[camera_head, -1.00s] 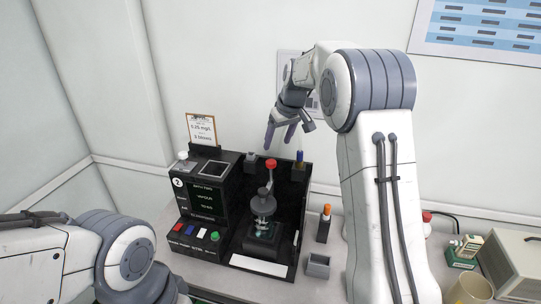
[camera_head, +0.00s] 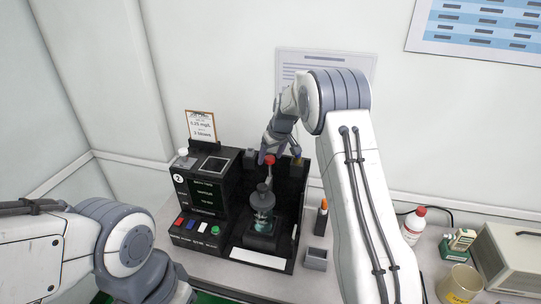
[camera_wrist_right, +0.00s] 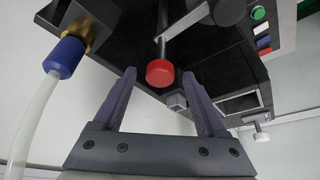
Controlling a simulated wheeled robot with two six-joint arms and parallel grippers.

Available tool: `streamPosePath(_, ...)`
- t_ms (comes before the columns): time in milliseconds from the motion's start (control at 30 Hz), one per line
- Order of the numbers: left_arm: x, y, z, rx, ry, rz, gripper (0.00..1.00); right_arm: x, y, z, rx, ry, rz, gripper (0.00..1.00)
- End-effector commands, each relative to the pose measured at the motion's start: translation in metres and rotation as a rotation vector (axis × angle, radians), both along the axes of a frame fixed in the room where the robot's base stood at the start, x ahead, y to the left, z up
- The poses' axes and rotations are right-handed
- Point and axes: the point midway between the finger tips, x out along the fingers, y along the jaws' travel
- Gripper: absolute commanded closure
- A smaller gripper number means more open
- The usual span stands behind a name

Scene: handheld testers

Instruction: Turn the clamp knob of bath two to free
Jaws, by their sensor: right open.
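Bath two is the black unit (camera_head: 203,192) marked with a white 2, with a dark open bay on its right side. A red knob (camera_head: 269,159) tops an upright rod above a glass vessel (camera_head: 262,198) in that bay; I take it for the clamp knob. The right wrist view shows the red knob (camera_wrist_right: 160,73) between and just beyond my fingertips. My right gripper (camera_head: 279,153) is open and empty, close behind the knob in the head view. I cannot tell whether a finger touches it. My left gripper is out of view.
A blue fitting with a pale hose (camera_wrist_right: 64,58) lies left of my fingers in the right wrist view. Coloured buttons (camera_head: 197,226) line the unit's front. An orange-capped item (camera_head: 322,213) and a small grey box (camera_head: 316,258) stand to its right.

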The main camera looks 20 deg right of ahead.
Motion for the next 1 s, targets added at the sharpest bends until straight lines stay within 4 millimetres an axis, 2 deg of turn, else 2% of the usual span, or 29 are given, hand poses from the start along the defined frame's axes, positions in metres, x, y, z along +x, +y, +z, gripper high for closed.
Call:
streamPosePath(33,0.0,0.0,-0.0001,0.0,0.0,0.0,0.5,-0.0001,0.0,0.0002,0.0,0.0,0.0,0.26)
streamPosePath(167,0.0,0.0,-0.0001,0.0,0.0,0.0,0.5,-0.0001,0.0,0.0003,0.0,0.0,0.0,0.75)
streamPosePath(200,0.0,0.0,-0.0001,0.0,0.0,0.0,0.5,-0.0002,0.0,0.0004,0.0,0.0,0.0,0.91)
streamPosePath(233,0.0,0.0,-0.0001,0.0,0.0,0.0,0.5,-0.0002,0.0,0.0004,0.0,0.0,0.0,1.0)
streamPosePath(1000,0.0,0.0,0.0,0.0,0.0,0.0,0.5,-0.0004,-0.0004,0.0008,0.0,0.0,0.0,1.0)
